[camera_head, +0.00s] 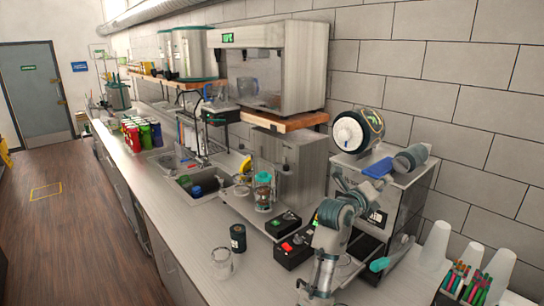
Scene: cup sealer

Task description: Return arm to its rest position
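My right arm (333,215) rises from the bottom of the head view, in front of the cup sealer, and bends toward the right. My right gripper (391,252) is low in front of the sealer. Its teal-tipped fingers look apart, with nothing visible between them. The cup sealer (402,205) is a grey metal box with a round film roll (350,133) and a grey cylinder (411,157) on top. My arm hides part of its front. My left gripper is not in view.
White cup stacks (435,245) and a holder of colored straws (478,286) stand at the right. A clear cup (221,263), a dark can (238,238) and black button boxes (294,250) are left of my arm. The sink (197,187) and colored bottles (145,134) are farther back.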

